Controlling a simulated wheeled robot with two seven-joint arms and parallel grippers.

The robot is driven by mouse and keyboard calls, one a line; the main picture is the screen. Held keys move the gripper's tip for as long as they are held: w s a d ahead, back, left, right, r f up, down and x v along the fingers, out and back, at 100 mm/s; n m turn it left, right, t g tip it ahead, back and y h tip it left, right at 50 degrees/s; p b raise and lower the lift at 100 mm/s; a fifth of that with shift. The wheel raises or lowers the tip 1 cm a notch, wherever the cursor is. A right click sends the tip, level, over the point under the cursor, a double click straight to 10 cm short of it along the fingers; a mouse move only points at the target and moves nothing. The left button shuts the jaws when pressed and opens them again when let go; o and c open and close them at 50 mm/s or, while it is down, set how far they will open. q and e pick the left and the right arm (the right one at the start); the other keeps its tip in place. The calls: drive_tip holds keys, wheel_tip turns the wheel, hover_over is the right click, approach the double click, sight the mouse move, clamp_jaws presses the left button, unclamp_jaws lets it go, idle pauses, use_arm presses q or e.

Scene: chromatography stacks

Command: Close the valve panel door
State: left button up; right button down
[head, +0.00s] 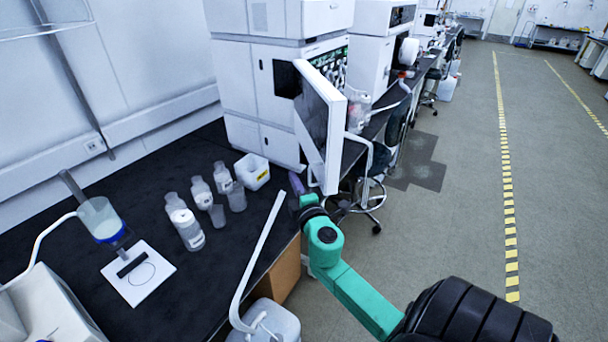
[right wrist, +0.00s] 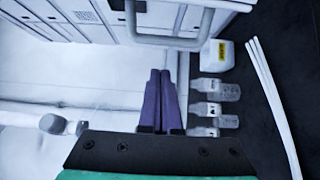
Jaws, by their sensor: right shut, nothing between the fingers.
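The valve panel door (head: 319,128) stands open on the front of the white chromatography stack (head: 262,88), swung out toward me over the bench's right edge. Dark panel fittings (head: 329,66) show behind its upper edge. My right gripper (head: 294,180) is beside the door's lower left side, with its purple fingers shut and empty. In the right wrist view the shut fingers (right wrist: 160,74) point toward a pale grey bar handle (right wrist: 168,43) below a white panel edge. I cannot tell whether the fingers touch the door. My left gripper is not in view.
A white tub with a yellow label (head: 252,171) and several bottles (head: 184,222) stand on the black bench (head: 130,196), left of my right gripper. A white tube (head: 258,255) rises from a jug (head: 270,320) at the bench's front. A lab chair (head: 372,182) stands behind the door.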

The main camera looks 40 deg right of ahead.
drive_tip(key=d, duration=0.1)
drive_tip(key=s+d, duration=0.1)
drive_tip(key=shift+s+d+p, duration=0.2)
drive_tip(key=shift+d+p, duration=0.1)
drive_tip(key=shift+d, duration=0.05)
drive_tip(key=shift+f, duration=0.1)
